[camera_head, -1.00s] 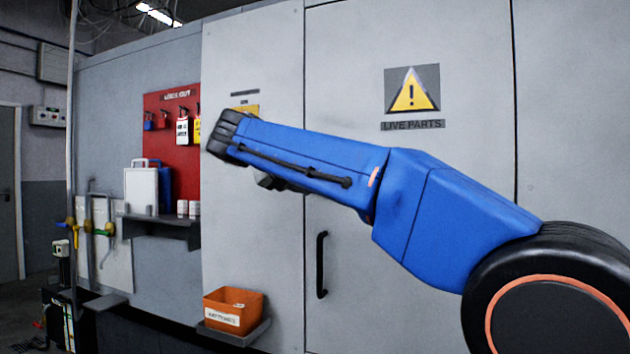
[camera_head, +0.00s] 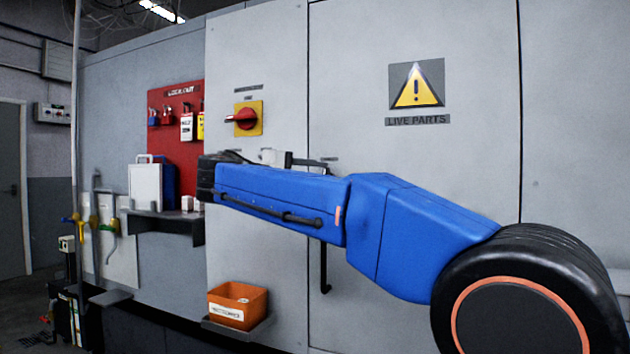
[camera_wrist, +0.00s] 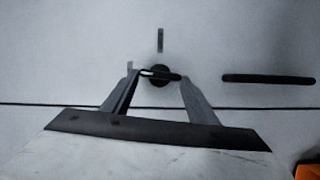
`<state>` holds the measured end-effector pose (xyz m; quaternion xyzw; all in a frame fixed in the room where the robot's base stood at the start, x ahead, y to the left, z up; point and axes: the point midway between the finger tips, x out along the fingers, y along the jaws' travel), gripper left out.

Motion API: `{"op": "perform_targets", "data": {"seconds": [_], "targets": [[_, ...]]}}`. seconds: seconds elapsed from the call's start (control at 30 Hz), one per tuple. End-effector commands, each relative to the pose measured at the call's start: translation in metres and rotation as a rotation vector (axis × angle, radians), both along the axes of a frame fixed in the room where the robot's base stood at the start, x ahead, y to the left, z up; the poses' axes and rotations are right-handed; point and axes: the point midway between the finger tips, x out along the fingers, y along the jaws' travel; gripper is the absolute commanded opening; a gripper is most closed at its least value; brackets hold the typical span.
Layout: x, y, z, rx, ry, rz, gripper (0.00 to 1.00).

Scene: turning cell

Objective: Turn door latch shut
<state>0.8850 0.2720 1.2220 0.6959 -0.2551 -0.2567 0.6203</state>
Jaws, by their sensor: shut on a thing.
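The door latch (camera_wrist: 160,76) is a dark round knob with a short bar across it, in the middle of the wrist view. Its bar runs roughly parallel to the door's long black pull handle (camera_wrist: 268,79). My gripper (camera_wrist: 158,76) has a grey finger at each end of the bar and is shut on it. In the head view my gripper (camera_head: 318,165) reaches the cabinet door (camera_head: 350,60) near its left seam, and my blue arm hides most of the latch there.
A red rotary switch (camera_head: 241,118) on a yellow plate is above my arm. An orange bin (camera_head: 238,304) sits on a small shelf below. A red lockout board (camera_head: 175,130) and a shelf (camera_head: 165,222) are at left. The door carries a warning sign (camera_head: 416,86).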

Motion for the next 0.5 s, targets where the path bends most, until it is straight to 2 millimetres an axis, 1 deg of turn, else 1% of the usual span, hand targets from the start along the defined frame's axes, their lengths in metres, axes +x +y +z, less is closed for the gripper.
{"op": "perform_targets", "data": {"seconds": [0.2,0.5], "targets": [[0.0001,0.0009,-0.0025,-0.081,0.030,0.001,0.31],[0.0001,0.0009,-0.0029,-0.116,0.044,0.002,0.31]]}}
